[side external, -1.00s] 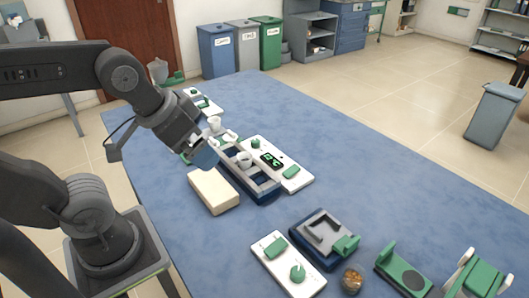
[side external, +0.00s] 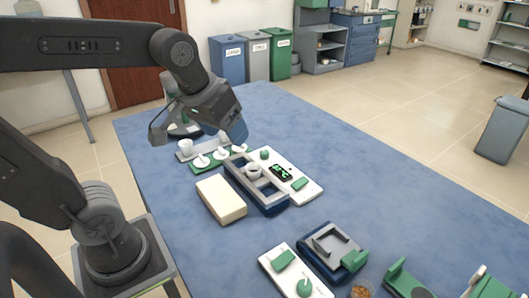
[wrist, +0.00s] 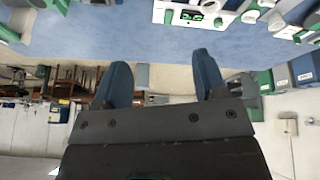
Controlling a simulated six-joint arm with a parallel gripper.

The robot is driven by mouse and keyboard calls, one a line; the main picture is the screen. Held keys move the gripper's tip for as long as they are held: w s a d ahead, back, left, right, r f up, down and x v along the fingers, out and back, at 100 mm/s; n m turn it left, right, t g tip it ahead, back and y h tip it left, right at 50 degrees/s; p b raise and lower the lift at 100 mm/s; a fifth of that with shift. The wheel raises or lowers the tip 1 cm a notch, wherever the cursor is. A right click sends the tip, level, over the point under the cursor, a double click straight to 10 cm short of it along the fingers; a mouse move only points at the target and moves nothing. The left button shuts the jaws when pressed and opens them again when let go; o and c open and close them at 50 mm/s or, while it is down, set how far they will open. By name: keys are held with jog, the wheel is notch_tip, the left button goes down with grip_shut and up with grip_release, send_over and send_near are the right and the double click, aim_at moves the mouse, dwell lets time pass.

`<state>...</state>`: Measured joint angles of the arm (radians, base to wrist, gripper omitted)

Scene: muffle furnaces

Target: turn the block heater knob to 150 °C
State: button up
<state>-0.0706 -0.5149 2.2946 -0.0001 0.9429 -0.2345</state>
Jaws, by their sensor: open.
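A white panel (side external: 304,196) with a lit green display (side external: 282,173), a green round knob (side external: 264,154) and a green button lies beside a blue frame. A second white panel (side external: 272,264) near the front has a green knob (side external: 304,288) and a green switch. It is beside a dark blue unit with a grey square recess (side external: 330,244). I cannot tell which is the block heater, and no dial marks are readable. My gripper (side external: 238,136) is open and empty, above and behind the display panel. The wrist view shows its blue fingers (wrist: 163,77) apart; the display panel (wrist: 205,5) is at the top edge.
White pieces on a green holder (side external: 205,163) are near my gripper. Green stands are at the front right. The table's right side is clear.

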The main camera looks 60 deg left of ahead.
jog(key=w+a+n, duration=0.1)
jog(key=w+n, duration=0.1)
jog(key=w, duration=0.1)
jog(key=w+a+n+g, duration=0.1)
jog(key=w+a+n, duration=0.1)
jog(key=w, duration=0.2)
jog(key=w+a+n, duration=0.2)
jog(key=w, duration=0.1)
jog(key=shift+w+a+r+g, duration=0.1)
jog(key=shift+w+a+g, duration=0.1)
jog(key=shift+g, duration=0.1)
jog(key=shift+c, duration=0.3)
jog(key=n+g, duration=0.3)
jog(key=n, duration=1.1)
send_over(265, 151)
notch_tip(265, 151, down, 17)
notch_tip(265, 151, down, 14)
jog(key=shift+s+r, duration=0.1)
jog(key=shift+r, duration=0.15)
jog(key=c, duration=0.9)
